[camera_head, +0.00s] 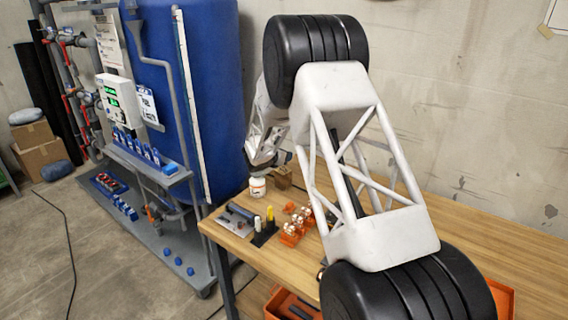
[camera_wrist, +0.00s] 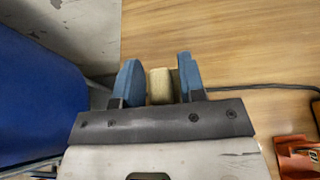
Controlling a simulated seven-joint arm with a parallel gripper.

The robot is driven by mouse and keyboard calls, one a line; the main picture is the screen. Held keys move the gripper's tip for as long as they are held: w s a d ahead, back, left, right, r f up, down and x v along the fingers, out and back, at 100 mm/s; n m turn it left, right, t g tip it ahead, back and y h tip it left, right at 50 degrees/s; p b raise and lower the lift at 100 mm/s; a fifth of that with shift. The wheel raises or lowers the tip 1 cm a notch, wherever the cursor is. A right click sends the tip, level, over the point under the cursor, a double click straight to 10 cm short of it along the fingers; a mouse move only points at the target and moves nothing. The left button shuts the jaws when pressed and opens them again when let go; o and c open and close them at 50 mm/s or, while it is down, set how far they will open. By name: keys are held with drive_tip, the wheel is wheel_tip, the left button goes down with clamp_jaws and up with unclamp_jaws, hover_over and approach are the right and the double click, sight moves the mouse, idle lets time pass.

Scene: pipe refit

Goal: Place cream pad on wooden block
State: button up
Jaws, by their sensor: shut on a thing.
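My gripper (camera_wrist: 157,80) shows in the wrist view with two blue fingers shut on the cream pad (camera_wrist: 160,86), a small pale block-like piece between them. A narrow brownish strip shows beside the pad, near the right finger; I cannot tell whether it is part of the wooden block. In the head view the wooden block (camera_head: 282,179) stands at the far left part of the table, just right of a white jar. My gripper is close above and beside it there, but its fingertips and the pad are not clear. I cannot tell whether pad and block touch.
The white jar (camera_head: 257,187) stands close by. Orange holders with small parts (camera_head: 295,228), a black stand with yellow and white pieces (camera_head: 265,230) and a dark cylinder (camera_head: 240,211) lie nearer. A blue tank (camera_head: 205,90) rises at left. A dark cable (camera_wrist: 265,86) crosses the table.

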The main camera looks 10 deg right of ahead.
drive_tip(key=shift+f, duration=1.75)
drive_tip(key=shift+f, duration=0.1)
drive_tip(key=o, duration=0.9)
drive_tip(key=shift+s, duration=0.1)
drive_tip(key=shift+v, duration=6)
drive_tip(key=shift+d, duration=0.1)
